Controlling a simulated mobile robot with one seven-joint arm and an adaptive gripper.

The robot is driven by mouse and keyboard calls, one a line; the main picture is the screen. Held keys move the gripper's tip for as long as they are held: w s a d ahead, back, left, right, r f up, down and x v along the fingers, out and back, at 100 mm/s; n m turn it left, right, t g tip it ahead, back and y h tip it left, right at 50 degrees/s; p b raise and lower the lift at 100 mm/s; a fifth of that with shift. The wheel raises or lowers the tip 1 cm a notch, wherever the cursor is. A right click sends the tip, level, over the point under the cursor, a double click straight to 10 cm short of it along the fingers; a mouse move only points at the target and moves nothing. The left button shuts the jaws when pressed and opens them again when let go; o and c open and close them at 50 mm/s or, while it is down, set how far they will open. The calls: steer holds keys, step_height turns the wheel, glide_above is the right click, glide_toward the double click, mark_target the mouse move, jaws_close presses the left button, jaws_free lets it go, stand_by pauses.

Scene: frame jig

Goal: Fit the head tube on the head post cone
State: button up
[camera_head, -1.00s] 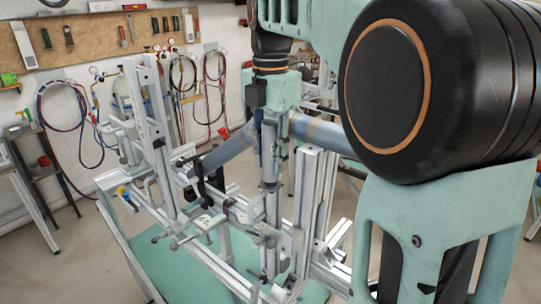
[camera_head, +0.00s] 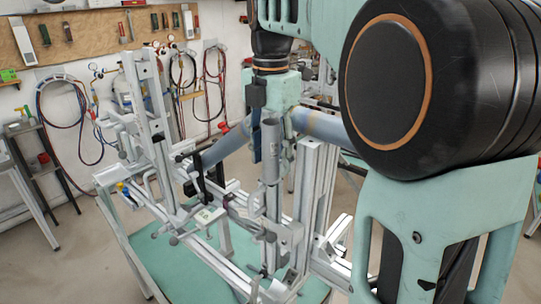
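The head tube (camera_head: 271,155) is a short grey tube, upright in the middle of the jig, with its open top end showing. It stands in line with the vertical head post (camera_head: 272,215) below it. The cone is hidden, so I cannot see how closely the tube sits on it. My gripper (camera_head: 272,145) points down just behind the tube's upper part. Its fingers show apart, one on each side of the tube, and look open. The tube partly hides them, so contact cannot be told.
One grey tube (camera_head: 226,146) slopes down left to a black clamp (camera_head: 203,176); another (camera_head: 322,127) runs right behind my arm. Tall aluminium uprights stand left (camera_head: 157,115) and right (camera_head: 314,200). The green base plate (camera_head: 180,262) is partly bare.

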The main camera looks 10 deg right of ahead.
steer(key=shift+r, duration=0.1)
step_height(320, 180, up, 12)
stand_by(0.8)
steer(key=shift+d, duration=0.1)
